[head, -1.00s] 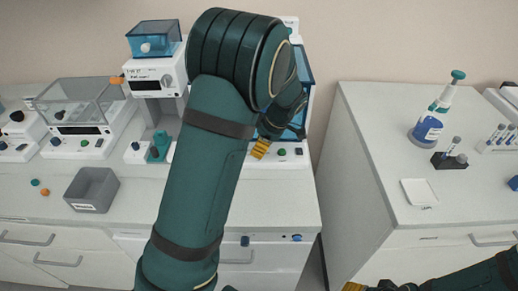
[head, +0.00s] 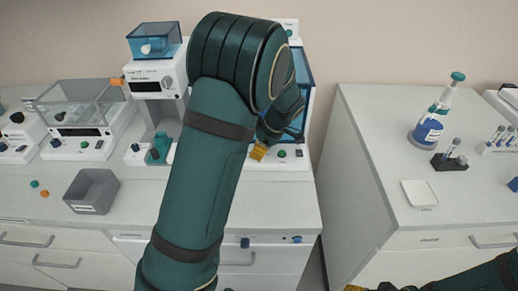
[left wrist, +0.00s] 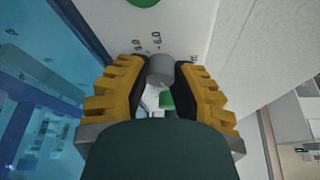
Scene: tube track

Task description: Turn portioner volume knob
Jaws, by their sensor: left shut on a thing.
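The portioner, a white unit with a blue see-through front (head: 306,75), stands at the back of the left bench, partly behind my left arm. Its volume knob (left wrist: 160,68) is a small grey cylinder with scale marks such as 5.0 and 6.0 printed beside it. My left gripper (head: 258,152) is at the lower front of the unit. In the left wrist view its yellow-padded fingers (left wrist: 160,85) are shut on the knob, one on each side. The knob is hidden in the head view. My right gripper (head: 355,287) barely shows at the bottom edge; its fingers cannot be made out.
A green button (head: 282,153) sits on the unit's base, right of my left gripper. A grey bin (head: 92,190) stands at the left bench's front. A gap separates the benches. The right bench holds a bottle-top dispenser (head: 432,125), a tube rack (head: 450,161) and a white tray (head: 419,194).

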